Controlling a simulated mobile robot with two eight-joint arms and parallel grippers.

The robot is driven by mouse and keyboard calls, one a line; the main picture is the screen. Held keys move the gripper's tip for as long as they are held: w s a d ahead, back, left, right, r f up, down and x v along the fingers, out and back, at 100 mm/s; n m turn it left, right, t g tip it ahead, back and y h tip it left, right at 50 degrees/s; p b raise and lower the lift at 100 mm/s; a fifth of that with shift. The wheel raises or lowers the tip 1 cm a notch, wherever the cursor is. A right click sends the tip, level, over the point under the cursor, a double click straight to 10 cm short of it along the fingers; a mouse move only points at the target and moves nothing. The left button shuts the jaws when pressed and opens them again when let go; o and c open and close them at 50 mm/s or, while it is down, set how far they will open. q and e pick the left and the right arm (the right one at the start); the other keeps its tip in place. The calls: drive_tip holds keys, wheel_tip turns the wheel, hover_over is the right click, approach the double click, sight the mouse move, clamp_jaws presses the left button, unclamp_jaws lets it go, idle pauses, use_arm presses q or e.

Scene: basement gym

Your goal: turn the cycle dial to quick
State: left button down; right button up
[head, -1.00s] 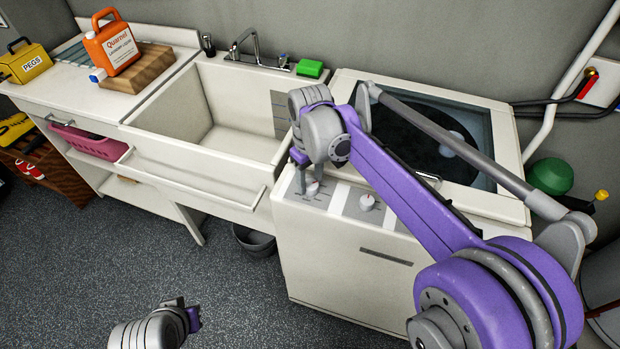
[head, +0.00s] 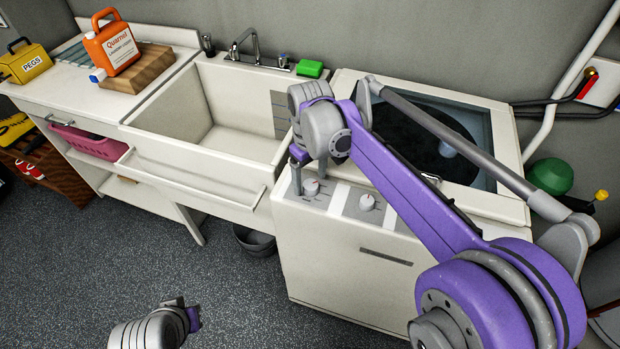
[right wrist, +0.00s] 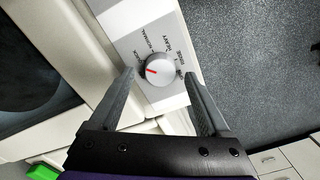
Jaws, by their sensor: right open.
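The cycle dial (right wrist: 157,69) is a round grey knob with a red pointer line on a pale printed panel. In the right wrist view it sits between the fingertips of my right gripper (right wrist: 165,82), which is open, with a gap to each finger. The red line points left in that view; printed words including NORMAL and HEAVY ring the knob, some too small or covered to read. My left gripper (head: 190,316) is low over the floor.
A second knob (head: 367,202) stands right of the dial on the washer (head: 340,260). The glass-topped lid is behind, under my right arm. A sink (head: 225,140) with a green block (head: 310,68) on its rim is to the left. Floor in front is clear.

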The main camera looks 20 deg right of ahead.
sight(310, 184)
wheel_tip(310, 184, up, 10)
drive_tip(key=shift+p, duration=0.35)
drive_tip(key=shift+s+f, duration=0.1)
drive_tip(key=s+d+f+m+t, duration=0.2)
drive_tip(key=s+f, duration=0.5)
drive_tip(key=s, duration=0.3)
drive_tip(key=s+d+f+m+t+p, duration=0.1)
drive_tip(key=s+d+f+m+t, duration=0.1)
drive_tip(key=s+f, duration=0.5)
drive_tip(key=s+m+t, duration=0.1)
drive_tip(key=s, duration=0.2)
drive_tip(key=shift+s+d+p, duration=0.3)
drive_tip(key=shift+s+d, duration=0.05)
drive_tip(key=shift+s, duration=0.05)
idle(0.5)
